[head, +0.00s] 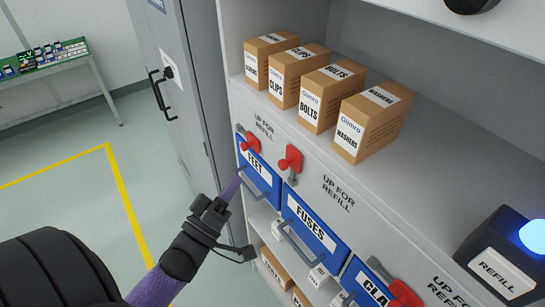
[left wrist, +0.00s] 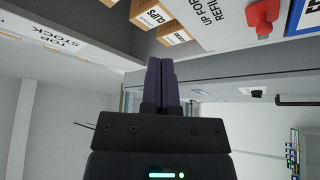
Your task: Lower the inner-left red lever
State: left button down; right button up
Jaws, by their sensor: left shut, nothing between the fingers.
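Red levers sit on the shelf's white front strip in the head view. One (head: 251,141) is above the FEET bin and one (head: 291,157), second from left, is above the FUSES bin with a grey slot showing below it. A third (head: 404,294) is lower right, partly cut off. My left gripper (head: 238,178) has its purple fingers shut and empty, just in front of the FEET bin, below the left lever; contact cannot be told. In the left wrist view the shut fingers (left wrist: 161,82) point toward the shelf, and a red lever (left wrist: 263,15) shows at the top right. My right gripper is not in view.
Blue bins FEET (head: 262,182) and FUSES (head: 312,226) with grey handles hang below the strip. Several cartons, including WASHERS (head: 372,122), stand on the shelf. A black REFILL box (head: 500,262) with a blue light is at right. Open floor lies left.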

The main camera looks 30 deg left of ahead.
pick_arm(q)
jog(key=p+x, duration=0.2)
jog(key=x, duration=0.8)
jog(key=d+f, duration=0.2)
jog(key=f, duration=0.1)
jog(key=shift+s+d, duration=0.2)
jog(key=shift+d, duration=0.2)
